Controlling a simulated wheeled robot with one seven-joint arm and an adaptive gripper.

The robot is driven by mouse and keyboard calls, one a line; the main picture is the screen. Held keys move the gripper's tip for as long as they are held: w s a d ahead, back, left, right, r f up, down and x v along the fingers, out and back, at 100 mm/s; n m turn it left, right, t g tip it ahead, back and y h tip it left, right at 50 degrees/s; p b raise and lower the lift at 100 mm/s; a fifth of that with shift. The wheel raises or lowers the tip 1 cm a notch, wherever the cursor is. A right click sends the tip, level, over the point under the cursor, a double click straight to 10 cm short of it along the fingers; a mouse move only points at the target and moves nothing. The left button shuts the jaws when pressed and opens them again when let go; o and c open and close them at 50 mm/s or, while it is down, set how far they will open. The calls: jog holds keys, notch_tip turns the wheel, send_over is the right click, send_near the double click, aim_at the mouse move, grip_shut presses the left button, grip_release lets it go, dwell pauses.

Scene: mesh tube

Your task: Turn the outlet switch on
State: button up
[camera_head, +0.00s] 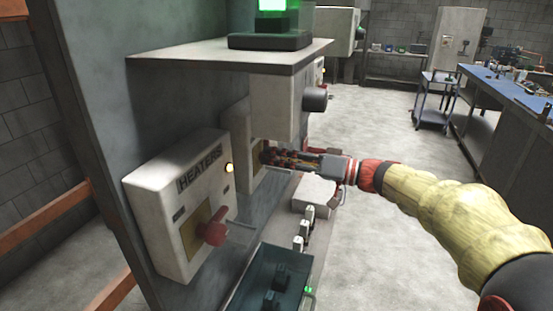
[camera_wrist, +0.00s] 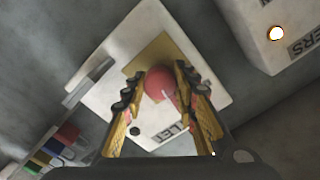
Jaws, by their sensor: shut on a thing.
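The outlet switch box (camera_wrist: 105,95) is a pale box with a label, partly hidden, whose letters "LET" show in the wrist view. Its red knob (camera_wrist: 159,86) sits on a yellowish plate (camera_wrist: 150,52). In the head view the outlet box (camera_head: 254,187) is on the grey panel beyond the heaters box, and its knob is hidden behind my fingers. My gripper (camera_head: 266,156) reaches in from the right. In the wrist view the fingers of my gripper (camera_wrist: 161,74) lie on both sides of the red knob, shut on it.
The heaters box (camera_head: 180,205) with a red handle (camera_head: 212,232) and a lit lamp (camera_head: 229,168) is nearer. A shelf (camera_head: 215,57) with a green light (camera_head: 275,8) hangs above. A dark tray (camera_head: 270,280) is below. Open floor lies right.

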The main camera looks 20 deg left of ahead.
jog(key=shift+m, duration=0.4)
jog(key=m+p, duration=0.2)
jog(key=m, duration=0.1)
jog(key=shift+r+m, duration=0.1)
jog(key=shift+m, duration=0.3)
jog(key=m+p, duration=0.3)
jog(key=m, duration=0.1)
jog(key=shift+m, duration=0.3)
jog(key=m+p, duration=0.4)
jog(key=shift+r+p, duration=0.1)
jog(key=shift+p, duration=0.2)
jog(key=shift+o, duration=0.2)
jog(key=m+p, duration=0.3)
jog(key=shift+m, duration=0.4)
jog(key=shift+m+p, duration=0.4)
jog(key=shift+p, duration=0.1)
jog(key=shift+f, duration=0.3)
jog(key=shift+f+m, duration=0.1)
jog(key=shift+m, duration=0.2)
jog(key=o, duration=1.1)
